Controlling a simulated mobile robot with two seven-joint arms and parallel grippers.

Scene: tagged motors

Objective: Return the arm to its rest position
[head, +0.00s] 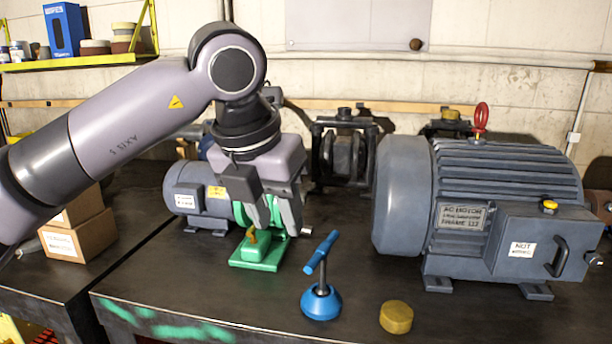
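My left arm comes in from the left and bends down at the wrist. My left gripper (279,229) points down over the black workbench (180,262). Its two fingers are apart, with green showing between or behind them. Just below and behind the fingertips is a green device (262,256) on a flat green base, with a small yellow part on it. The fingers partly hide it, and I cannot tell whether they touch it. My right gripper is not in view.
A large grey motor (461,215) stands at the right, a smaller one (203,197) behind my gripper. In front are a blue-handled tool (320,303) and a yellow disc (396,317). Cardboard boxes (80,241) stand at the left. A yellow shelf (100,60) hangs above.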

